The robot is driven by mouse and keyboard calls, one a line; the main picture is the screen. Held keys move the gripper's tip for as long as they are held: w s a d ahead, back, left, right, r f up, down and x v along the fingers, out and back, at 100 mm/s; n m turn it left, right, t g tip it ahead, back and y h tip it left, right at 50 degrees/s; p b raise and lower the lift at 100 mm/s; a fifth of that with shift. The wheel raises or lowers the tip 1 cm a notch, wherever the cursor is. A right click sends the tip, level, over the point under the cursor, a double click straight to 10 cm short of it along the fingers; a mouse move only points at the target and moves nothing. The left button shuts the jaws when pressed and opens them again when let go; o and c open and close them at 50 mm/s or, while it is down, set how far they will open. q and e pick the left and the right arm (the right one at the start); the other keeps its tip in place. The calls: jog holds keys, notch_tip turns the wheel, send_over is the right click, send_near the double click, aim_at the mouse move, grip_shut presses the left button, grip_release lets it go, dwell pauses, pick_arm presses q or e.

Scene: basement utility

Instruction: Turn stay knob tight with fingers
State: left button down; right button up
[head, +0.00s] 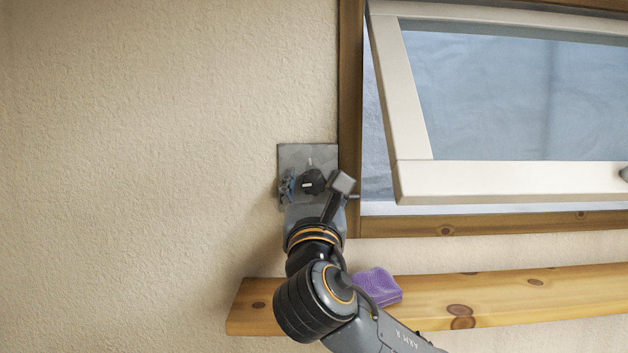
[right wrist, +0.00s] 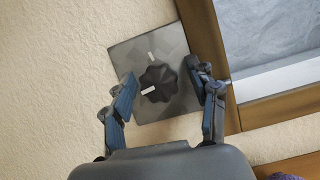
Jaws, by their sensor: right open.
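The stay knob is a black lobed knob (head: 313,182) on a grey square metal plate (head: 296,153) on the wall, left of the window. In the right wrist view, the knob (right wrist: 158,78) has a white mark at its lower left, and the plate (right wrist: 126,52) has a pale mark above the knob. My right gripper (right wrist: 160,73) is open, with one blue-padded finger on each side of the knob and visible gaps between. In the head view, my right gripper (head: 312,186) partly covers the plate. My left gripper is not in view.
The tilted white window sash (head: 412,95) and its brown wooden frame (head: 351,100) stand close to the right of the plate. Below is a wooden shelf (head: 520,295) with a purple sponge-like block (head: 376,286) beside my arm. The wall at left is bare.

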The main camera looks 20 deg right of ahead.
jog(key=c, duration=1.2)
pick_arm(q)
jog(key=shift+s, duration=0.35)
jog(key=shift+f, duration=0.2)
pick_arm(e)
jog(key=shift+m, duration=0.3)
